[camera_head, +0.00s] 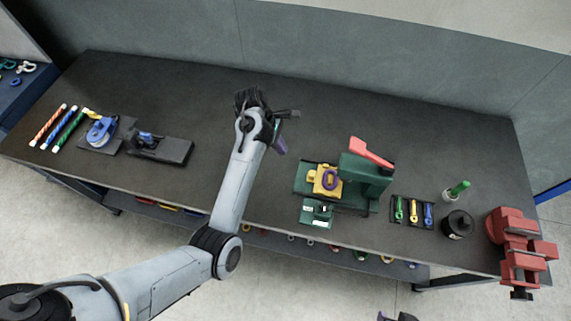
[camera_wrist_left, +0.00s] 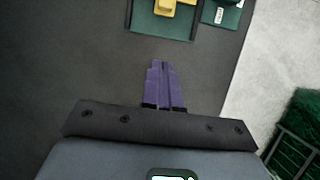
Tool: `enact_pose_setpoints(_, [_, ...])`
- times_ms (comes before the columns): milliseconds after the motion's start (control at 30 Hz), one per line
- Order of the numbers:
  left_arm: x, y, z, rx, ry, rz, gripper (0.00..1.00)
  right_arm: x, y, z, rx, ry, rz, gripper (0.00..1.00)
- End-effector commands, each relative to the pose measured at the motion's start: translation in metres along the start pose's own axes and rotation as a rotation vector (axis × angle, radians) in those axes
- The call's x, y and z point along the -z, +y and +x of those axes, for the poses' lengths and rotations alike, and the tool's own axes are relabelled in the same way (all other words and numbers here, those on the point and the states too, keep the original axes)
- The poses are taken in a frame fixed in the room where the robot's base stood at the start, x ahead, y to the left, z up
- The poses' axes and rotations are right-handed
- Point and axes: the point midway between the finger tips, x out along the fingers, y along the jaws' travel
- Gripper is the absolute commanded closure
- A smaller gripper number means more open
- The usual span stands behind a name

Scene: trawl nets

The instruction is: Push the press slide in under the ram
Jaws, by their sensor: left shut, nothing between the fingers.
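The green press (camera_head: 368,180) with a red lever (camera_head: 371,152) stands right of centre on the bench. In the left wrist view part of the yellow slide (camera_wrist_left: 168,8) shows at the top edge. My left gripper (camera_head: 281,148) is shut and empty, above the bench left of the slide and apart from it. Its purple fingers (camera_wrist_left: 163,75) are together. A dark tip at the bottom edge looks like my right gripper (camera_head: 398,316).
A tray (camera_head: 412,222) of coloured items, a black pot (camera_head: 457,224) and a red vise (camera_head: 517,240) are to the right. Black fixtures (camera_head: 175,151) stand at left.

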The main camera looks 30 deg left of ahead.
Motion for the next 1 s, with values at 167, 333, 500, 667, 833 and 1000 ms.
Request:
enact_pose_setpoints(167, [0.001, 0.001, 0.014, -0.001, -0.003, -0.001, 1.0, -0.008, -0.001, 0.006, 0.001, -0.014, 0.0, 0.57])
enact_pose_setpoints(333, [0.001, 0.0, 0.038, 0.001, -0.003, -0.001, 1.0, -0.007, 0.001, 0.006, -0.002, -0.009, -0.003, 0.57])
enact_pose_setpoints(500, [0.002, 0.0, 0.07, 0.001, -0.004, -0.003, 1.0, -0.007, 0.002, 0.009, -0.007, -0.006, -0.008, 0.57])
enact_pose_setpoints(667, [0.002, 0.001, 0.099, 0.001, -0.003, -0.002, 1.0, -0.007, 0.002, 0.011, -0.008, -0.006, -0.009, 0.57])
enact_pose_setpoints(833, [-0.017, 0.001, 0.109, -0.002, -0.003, 0.002, 1.0, -0.006, 0.002, 0.009, -0.007, -0.006, -0.008, 0.57])
enact_pose_setpoints(1000, [-0.03, 0.001, 0.115, -0.002, -0.002, 0.0, 1.0, -0.005, 0.002, 0.008, -0.006, -0.005, -0.007, 0.57])
